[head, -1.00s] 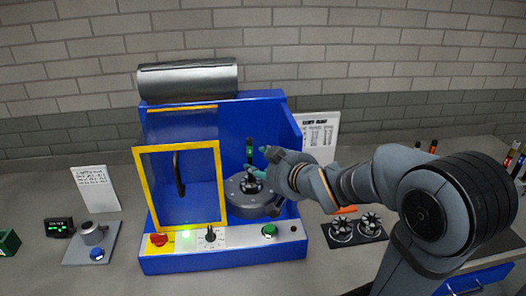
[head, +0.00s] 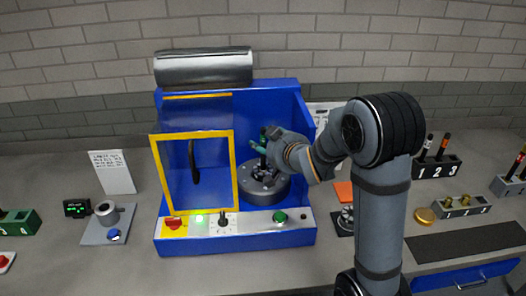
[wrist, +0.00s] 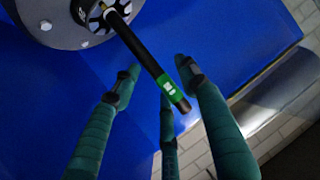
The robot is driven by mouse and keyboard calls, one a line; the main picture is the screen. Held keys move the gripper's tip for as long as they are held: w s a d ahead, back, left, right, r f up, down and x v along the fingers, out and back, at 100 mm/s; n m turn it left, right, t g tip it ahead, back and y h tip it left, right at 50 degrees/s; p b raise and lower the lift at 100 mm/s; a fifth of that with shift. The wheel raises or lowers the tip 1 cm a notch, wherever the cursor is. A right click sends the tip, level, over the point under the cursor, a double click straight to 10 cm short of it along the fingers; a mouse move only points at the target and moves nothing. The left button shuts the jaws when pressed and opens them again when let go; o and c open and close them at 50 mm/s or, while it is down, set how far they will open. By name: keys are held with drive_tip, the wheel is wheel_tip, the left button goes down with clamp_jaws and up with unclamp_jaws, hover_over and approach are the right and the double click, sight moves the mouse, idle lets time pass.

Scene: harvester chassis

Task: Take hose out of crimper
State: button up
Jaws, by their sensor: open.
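The crimper (head: 225,238) is a blue machine with a grey round crimping head (head: 262,190) at its right side. The hose is a black tube with a green band; in the wrist view it (wrist: 150,63) stands out from the middle of the crimping head (wrist: 50,25). In the head view my gripper mostly hides it. My gripper (head: 266,142) is at the upper part of the hose, above the head. In the wrist view its teal fingers (wrist: 157,72) are spread apart, with the hose passing between them; I see no firm closure on it.
A yellow-framed door (head: 236,185) stands left of the crimping head. The blue right wall (head: 300,125) of the machine is close to my arm. A front panel carries a red knob (head: 173,223) and a green button (head: 280,216). A numbered rack (head: 436,168) stands at the right.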

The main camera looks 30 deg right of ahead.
drive_tip(key=shift+w, duration=0.2)
drive_tip(key=shift+c, duration=0.9)
clamp_jaws()
